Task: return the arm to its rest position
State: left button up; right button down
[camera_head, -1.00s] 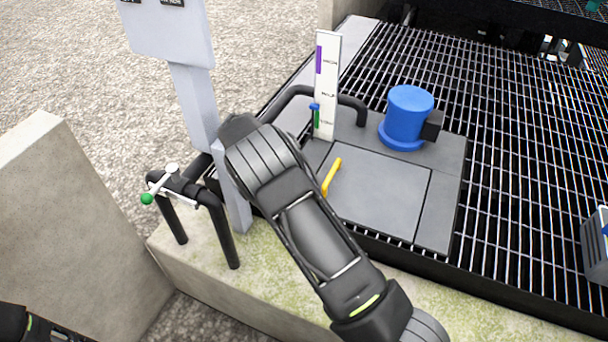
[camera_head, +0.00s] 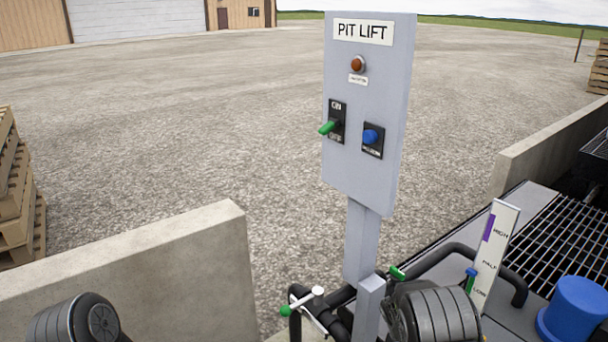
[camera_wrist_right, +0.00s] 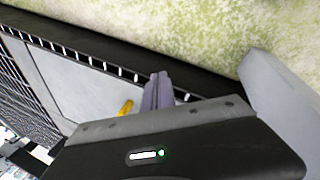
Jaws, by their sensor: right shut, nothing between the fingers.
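My right arm (camera_head: 435,312) shows at the bottom right of the head view, in front of the black pipework; its gripper is hidden there. In the right wrist view my right gripper (camera_wrist_right: 158,92) is shut and empty, its fingers together above the grey plate (camera_wrist_right: 62,80) and grating edge. A yellow handle (camera_wrist_right: 125,108) shows just left of the fingers; whether they touch it I cannot tell. My left arm (camera_head: 72,322) shows only as a rounded link at the bottom left of the head view. My left gripper is out of view.
The PIT LIFT panel (camera_head: 368,110) stands upright at centre. A white valve handle with a green knob (camera_head: 285,310), a level gauge (camera_head: 492,250) and a blue cylinder (camera_head: 572,310) are near my right arm. A concrete wall (camera_head: 150,280) stands left. Open gravel lies behind.

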jog(key=s+a+f+n+y+p, duration=0.2)
jog(key=s+a+f+y+p, duration=0.15)
jog(key=s+a, duration=0.5)
jog(key=s+a+r+n+y+p, duration=0.1)
jog(key=s+a+r+y+p, duration=0.1)
jog(key=s+a, duration=0.5)
jog(key=s+a+r+t+y+p, duration=0.1)
jog(key=s+a+r+y+p, duration=0.1)
jog(key=s+a+r, duration=0.2)
jog(key=s+a, duration=0.3)
jog(key=s, duration=0.5)
jog(key=shift+s+a+r+n+t, duration=0.15)
jog(key=shift+a+n+t, duration=0.15)
jog(key=shift+a+n, duration=0.1)
jog(key=shift+y, duration=0.25)
